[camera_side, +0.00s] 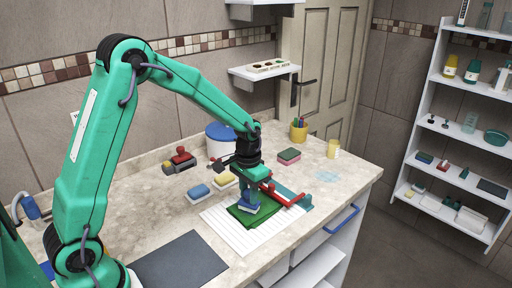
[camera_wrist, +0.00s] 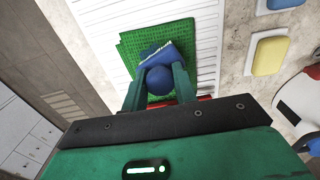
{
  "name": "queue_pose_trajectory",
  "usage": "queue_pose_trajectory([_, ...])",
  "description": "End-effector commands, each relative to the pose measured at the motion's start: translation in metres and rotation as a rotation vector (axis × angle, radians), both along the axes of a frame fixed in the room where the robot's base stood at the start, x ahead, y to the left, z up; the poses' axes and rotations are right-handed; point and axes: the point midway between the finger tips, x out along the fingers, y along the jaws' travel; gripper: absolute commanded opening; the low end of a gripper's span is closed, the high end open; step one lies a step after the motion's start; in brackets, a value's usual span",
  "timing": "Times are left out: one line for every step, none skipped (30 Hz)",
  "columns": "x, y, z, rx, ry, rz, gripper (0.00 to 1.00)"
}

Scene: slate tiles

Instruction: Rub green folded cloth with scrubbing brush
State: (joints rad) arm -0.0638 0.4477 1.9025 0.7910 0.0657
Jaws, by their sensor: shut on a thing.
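The green folded cloth (camera_side: 238,216) lies flat on a white ribbed mat (camera_side: 225,232) on the counter; it also shows in the wrist view (camera_wrist: 186,32). My gripper (camera_side: 249,187) is over the cloth. In the wrist view its two fingers (camera_wrist: 159,84) are shut on the blue scrubbing brush (camera_wrist: 152,58), one on each side of its round knob. The brush (camera_side: 247,204) has its pale bristles down at the cloth. It looks to be on the cloth, but the exact contact is hidden under the brush.
A red-handled tool (camera_side: 289,197) lies just right of the cloth. Blue (camera_side: 199,191) and yellow (camera_side: 225,179) sponges on dishes sit behind the mat, with a blue-lidded white tub (camera_side: 219,141) farther back. A dark slate tile (camera_side: 180,264) lies at the front left.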

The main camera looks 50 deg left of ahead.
Motion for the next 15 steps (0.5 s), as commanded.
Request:
queue_pose_trajectory([-0.006, 0.000, 0.000, 0.000, 0.003, 0.000, 0.07])
queue_pose_trajectory([-0.007, 0.000, 0.000, 0.000, 0.002, 0.000, 0.07])
queue_pose_trajectory([-0.010, 0.000, 0.000, 0.000, 0.003, 0.000, 0.07])
queue_pose_trajectory([-0.012, 0.000, 0.000, 0.000, 0.003, 0.000, 0.07])
queue_pose_trajectory([-0.014, 0.000, 0.000, 0.000, 0.003, 0.000, 0.07])
queue_pose_trajectory([-0.017, 0.000, -0.001, 0.000, 0.003, 0.000, 0.07])
queue_pose_trajectory([-0.020, 0.000, -0.001, 0.000, 0.004, 0.000, 0.07])
queue_pose_trajectory([-0.022, 0.000, 0.000, 0.000, 0.004, 0.000, 0.07])
queue_pose_trajectory([-0.024, 0.000, 0.000, 0.000, 0.003, 0.000, 0.07])
queue_pose_trajectory([-0.026, 0.000, 0.000, 0.000, 0.003, 0.000, 0.07])
queue_pose_trajectory([-0.029, 0.000, -0.001, 0.000, 0.003, 0.001, 0.07])
queue_pose_trajectory([-0.026, 0.000, -0.001, 0.000, 0.002, 0.000, 0.07])
queue_pose_trajectory([-0.023, 0.000, 0.000, 0.000, 0.002, 0.000, 0.07])
queue_pose_trajectory([-0.021, 0.000, -0.001, 0.000, 0.003, 0.000, 0.07])
queue_pose_trajectory([-0.018, 0.000, -0.001, 0.000, 0.003, 0.000, 0.07])
